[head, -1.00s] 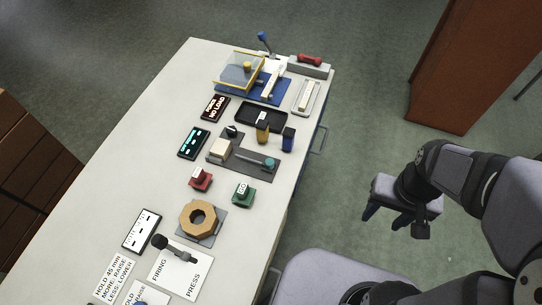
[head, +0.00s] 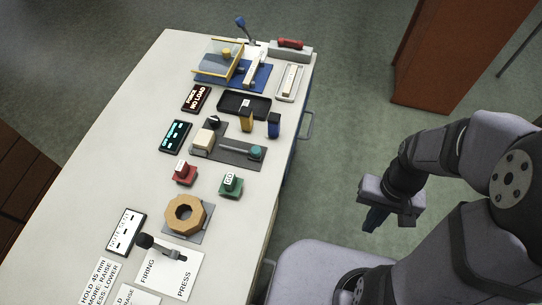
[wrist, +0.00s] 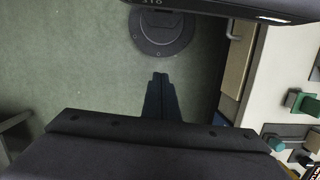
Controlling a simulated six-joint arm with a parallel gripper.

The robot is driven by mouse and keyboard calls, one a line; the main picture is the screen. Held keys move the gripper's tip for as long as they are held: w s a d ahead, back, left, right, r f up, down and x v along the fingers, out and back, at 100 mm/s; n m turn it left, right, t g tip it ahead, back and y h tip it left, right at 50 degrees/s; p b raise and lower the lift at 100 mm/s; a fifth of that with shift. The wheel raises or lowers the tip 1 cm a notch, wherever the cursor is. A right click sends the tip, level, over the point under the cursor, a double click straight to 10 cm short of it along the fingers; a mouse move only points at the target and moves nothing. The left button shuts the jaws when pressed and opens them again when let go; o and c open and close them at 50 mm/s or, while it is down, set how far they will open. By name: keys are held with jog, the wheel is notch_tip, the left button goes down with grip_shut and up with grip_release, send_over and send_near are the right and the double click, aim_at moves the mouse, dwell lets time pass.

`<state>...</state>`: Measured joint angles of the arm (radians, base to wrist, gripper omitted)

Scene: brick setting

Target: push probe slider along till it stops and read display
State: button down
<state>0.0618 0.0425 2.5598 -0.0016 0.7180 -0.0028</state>
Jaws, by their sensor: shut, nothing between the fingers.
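The probe fixture is a grey plate (head: 228,152) on the bench, with a beige block (head: 202,141) at its left end and a slider rod with a round teal knob (head: 255,152) at its right end. The teal knob also shows at the right of the wrist view (wrist: 278,144). A small black display (head: 175,136) with teal lit text lies left of the fixture; its text is too small to read. My gripper (head: 373,220) is shut and empty, over the floor right of the bench and well apart from the slider. Its fingertips also show in the wrist view (wrist: 160,76).
A green GO button (head: 231,185) and a red button (head: 184,173) stand in front of the fixture. A wooden octagonal ring (head: 185,214) sits nearer. The bench's left side is clear.

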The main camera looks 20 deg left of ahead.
notch_tip(320, 180, down, 8)
jog(key=s+g+b, duration=0.2)
jog(key=b, duration=0.1)
jog(key=m+y+b, duration=0.7)
jog(key=m+y, duration=0.6)
jog(key=y, duration=0.3)
send_near(273, 158)
jog(key=w+d, duration=0.2)
jog(key=d, duration=0.2)
jog(key=shift+m+g+y, duration=0.3)
jog(key=shift+m+y, duration=0.3)
jog(key=shift+m, duration=0.1)
jog(key=r+p+x, duration=0.1)
jog(key=x, duration=0.3)
jog(key=r+p+x, duration=0.1)
jog(key=x, duration=0.3)
jog(key=s+r+p+x, duration=0.1)
jog(key=x, duration=0.3)
jog(key=shift+a, duration=0.2)
jog(key=shift+p+x, duration=0.4)
jog(key=shift+x, duration=0.45)
